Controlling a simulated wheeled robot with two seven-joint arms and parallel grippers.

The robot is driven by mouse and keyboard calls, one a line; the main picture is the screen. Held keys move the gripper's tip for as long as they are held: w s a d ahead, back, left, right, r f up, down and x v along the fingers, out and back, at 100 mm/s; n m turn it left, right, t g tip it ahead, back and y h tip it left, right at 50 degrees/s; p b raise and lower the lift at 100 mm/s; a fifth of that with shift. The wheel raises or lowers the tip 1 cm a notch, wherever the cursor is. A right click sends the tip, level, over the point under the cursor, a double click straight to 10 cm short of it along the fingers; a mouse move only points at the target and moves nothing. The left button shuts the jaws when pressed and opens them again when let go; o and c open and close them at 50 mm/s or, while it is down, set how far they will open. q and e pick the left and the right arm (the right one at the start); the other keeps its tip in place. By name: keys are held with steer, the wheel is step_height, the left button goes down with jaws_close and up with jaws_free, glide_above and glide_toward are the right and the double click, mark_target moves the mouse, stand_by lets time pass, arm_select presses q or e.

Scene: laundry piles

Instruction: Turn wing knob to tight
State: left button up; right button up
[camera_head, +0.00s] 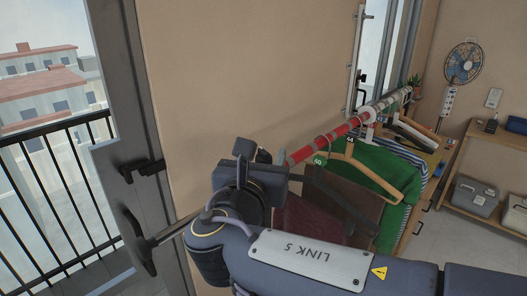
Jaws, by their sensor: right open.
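A clothes pole (330,138), red and white towards the far end, runs from the back right down to the front left. Its bare grey near part (170,234) comes out left of my right gripper. A dark wing-shaped piece (136,241) sits at its near left end; I cannot tell for certain whether this is the wing knob. My right gripper (245,168) is open at the pole's near part, its dark fingers and wrist hiding a stretch of the pole. I cannot tell whether it touches anything. My left gripper is not in view.
Hangers with green (372,160), brown and dark red clothes hang right behind my right forearm. A grey door frame with a black handle (146,170) stands at left, a balcony railing beyond. A wooden shelf (470,197) with grey boxes and a wall fan (463,62) are at right.

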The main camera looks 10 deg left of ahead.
steer(key=shift+w, duration=0.25)
steer(key=shift+c, duration=0.2)
steer(key=c, duration=0.9)
steer(key=shift+d+f+n+y+b, duration=0.15)
steer(key=shift+n+y+b, duration=0.6)
steer(key=shift+y, duration=0.45)
steer(key=n+y, duration=0.1)
steer(key=y, duration=0.1)
steer(key=shift+n+y+b, duration=0.25)
steer(key=shift+y+b, duration=0.05)
steer(key=o, duration=0.9)
